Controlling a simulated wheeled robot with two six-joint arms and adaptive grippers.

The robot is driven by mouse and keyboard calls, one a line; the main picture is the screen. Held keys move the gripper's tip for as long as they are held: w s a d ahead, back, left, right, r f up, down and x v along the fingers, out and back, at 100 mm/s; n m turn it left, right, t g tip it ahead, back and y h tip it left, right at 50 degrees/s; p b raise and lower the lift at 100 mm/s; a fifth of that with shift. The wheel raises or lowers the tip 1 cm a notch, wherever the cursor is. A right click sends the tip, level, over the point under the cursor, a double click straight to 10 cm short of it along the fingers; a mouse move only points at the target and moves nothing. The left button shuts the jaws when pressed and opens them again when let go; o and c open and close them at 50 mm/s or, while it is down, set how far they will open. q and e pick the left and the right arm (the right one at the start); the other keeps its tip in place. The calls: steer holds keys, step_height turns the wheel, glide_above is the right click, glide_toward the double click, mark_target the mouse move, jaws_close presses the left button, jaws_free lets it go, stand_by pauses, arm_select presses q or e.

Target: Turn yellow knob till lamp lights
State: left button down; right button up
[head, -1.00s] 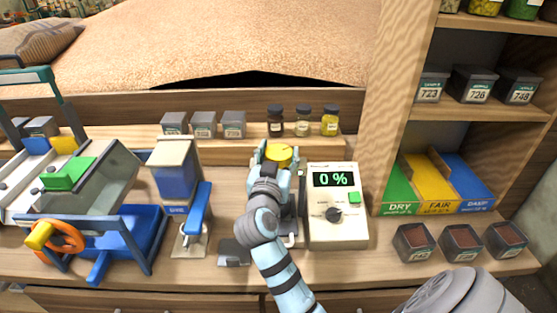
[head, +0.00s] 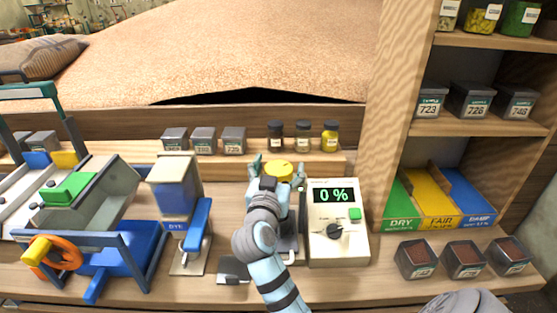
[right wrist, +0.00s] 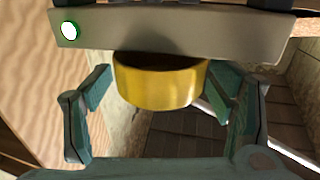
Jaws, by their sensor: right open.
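The yellow knob (head: 278,171) sits on a small grey device left of the white meter. In the right wrist view the knob (right wrist: 160,82) hangs below a grey bar and fills the middle. My right gripper (head: 278,166) is open, with one finger on each side of the knob. In the right wrist view a gap shows between the knob and each finger of this gripper (right wrist: 160,92). A small round lamp (right wrist: 70,30) on the bar looks bright white with a green rim. My left gripper is not in view.
The white meter (head: 350,250) reading 0 % stands close to the right of my gripper. A blue dye dispenser (head: 173,190) stands to the left. Small jars (head: 303,137) and grey boxes (head: 203,140) line the ledge behind. Sample boxes (head: 463,258) stand at the right.

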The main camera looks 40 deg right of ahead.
mark_target(278, 168)
step_height(278, 168, up, 9)
steer(key=shift+r, duration=0.15)
stand_by(0.4)
